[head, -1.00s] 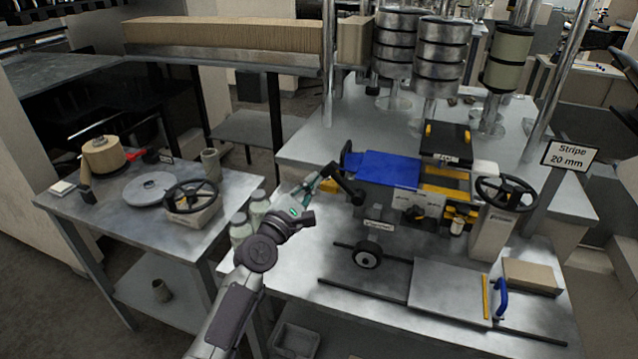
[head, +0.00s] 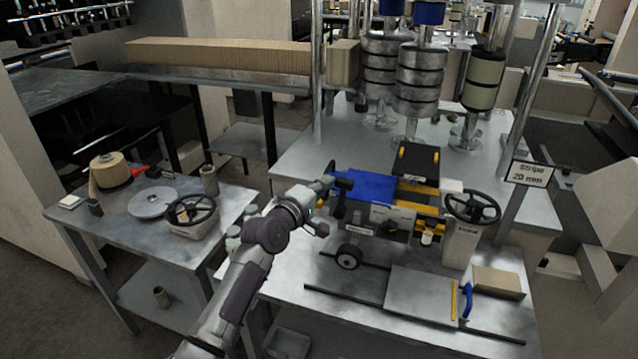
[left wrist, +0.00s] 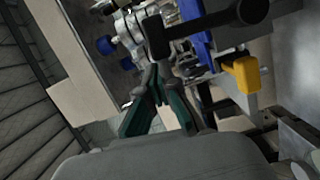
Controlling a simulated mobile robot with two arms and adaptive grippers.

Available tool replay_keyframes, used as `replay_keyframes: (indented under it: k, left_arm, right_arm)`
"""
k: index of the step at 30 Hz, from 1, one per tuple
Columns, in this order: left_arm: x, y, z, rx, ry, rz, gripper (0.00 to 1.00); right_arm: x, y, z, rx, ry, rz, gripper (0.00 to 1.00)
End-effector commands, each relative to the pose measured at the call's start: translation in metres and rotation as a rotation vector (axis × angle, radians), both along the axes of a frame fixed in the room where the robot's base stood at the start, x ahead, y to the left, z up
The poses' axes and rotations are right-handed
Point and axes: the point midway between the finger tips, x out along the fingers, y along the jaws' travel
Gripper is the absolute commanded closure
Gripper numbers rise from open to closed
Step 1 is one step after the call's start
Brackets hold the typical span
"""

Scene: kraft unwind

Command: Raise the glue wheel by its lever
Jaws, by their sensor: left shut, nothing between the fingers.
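The glue wheel is most likely the black-rimmed wheel with a pale hub (head: 349,257) at the front left of the machine. A black lever (head: 343,184) sits above it, left of the blue cover. In the left wrist view the black lever (left wrist: 200,28) crosses just beyond the fingers, its thick end at upper right. My left gripper (head: 327,182) reaches the lever's left end in the head view; its fingers (left wrist: 157,75) are shut and empty. Contact with the lever cannot be told. My right gripper is not in view.
A blue cover (head: 368,186) and a black handwheel (head: 472,207) are on the machine. A yellow block (left wrist: 240,74) is close right of my fingers. A side table (head: 125,228) stands at left.

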Motion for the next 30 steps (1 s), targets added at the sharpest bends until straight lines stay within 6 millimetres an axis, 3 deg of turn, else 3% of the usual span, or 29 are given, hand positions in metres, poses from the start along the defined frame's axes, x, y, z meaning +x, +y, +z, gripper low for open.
replay_keyframes:
  k: [9,30]
  left_arm:
    - [-0.004,-0.012,0.003,0.061,-0.017,-0.001,1.00]
    - [-0.006,-0.017,0.003,0.058,-0.017,-0.004,1.00]
  right_arm:
    - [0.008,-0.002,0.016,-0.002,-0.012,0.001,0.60]
    - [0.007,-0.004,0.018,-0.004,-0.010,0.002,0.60]
